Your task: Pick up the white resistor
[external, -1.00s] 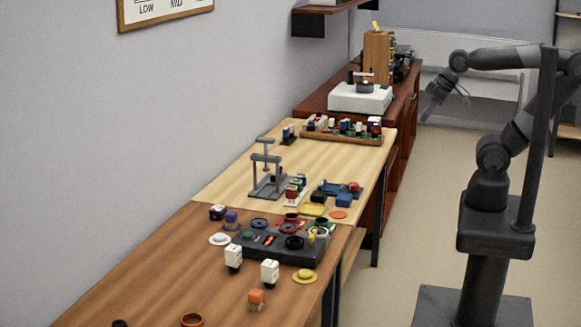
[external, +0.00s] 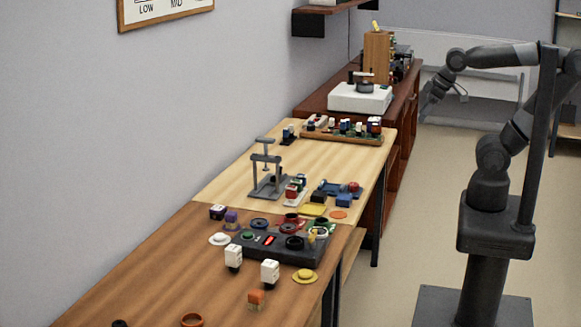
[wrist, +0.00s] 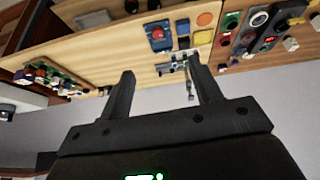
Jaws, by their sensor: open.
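A white piece (wrist: 291,44) shows at the right edge of the wrist view. My gripper (external: 425,106) hangs in the air right of the tables, well away from the white pieces. In the wrist view my gripper (wrist: 160,70) has its two fingers apart with nothing held between them.
A dark panel (external: 270,247) with several coloured round parts lies behind the white blocks. A grey stand (external: 267,175) rises from the light wood table (external: 235,180). A white box (external: 360,98) sits on the far cabinet. The floor between my base and the tables is clear.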

